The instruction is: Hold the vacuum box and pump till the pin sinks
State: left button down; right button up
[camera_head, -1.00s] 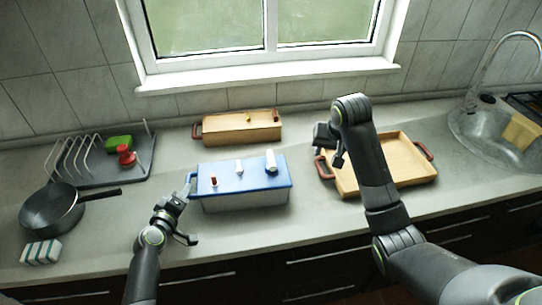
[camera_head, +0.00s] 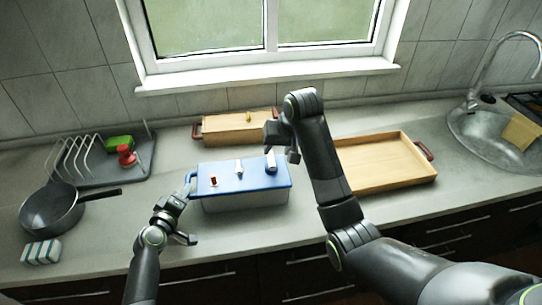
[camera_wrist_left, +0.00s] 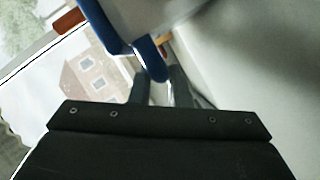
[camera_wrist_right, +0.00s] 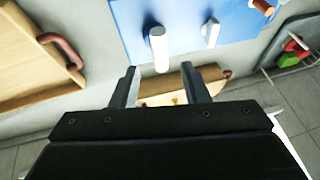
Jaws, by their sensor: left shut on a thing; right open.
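The vacuum box (camera_head: 246,200) has a pale body and a blue lid (camera_head: 222,170), with a blue handle (camera_head: 191,181) at its left end. My left gripper (camera_head: 187,191) is shut on that handle; the left wrist view shows the blue handle (camera_wrist_left: 150,62) at the fingers. On the lid stand a small red pin (camera_head: 213,181), a white peg (camera_head: 239,169) and a thicker white pump knob (camera_head: 271,162) at the right. My right gripper (camera_head: 282,150) is open near the pump knob. In the right wrist view the knob (camera_wrist_right: 158,48) shows beyond the open fingers, apart from them.
A wooden box (camera_head: 235,128) stands behind the vacuum box. A wooden tray (camera_head: 385,165) with red handles lies to the right, partly behind my right arm. A dish rack (camera_head: 105,165), a pan (camera_head: 52,210) and a sponge (camera_head: 42,252) are at the left. A sink is far right.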

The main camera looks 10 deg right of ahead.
aim_at(272, 159)
jog(key=shift+x, duration=2.9)
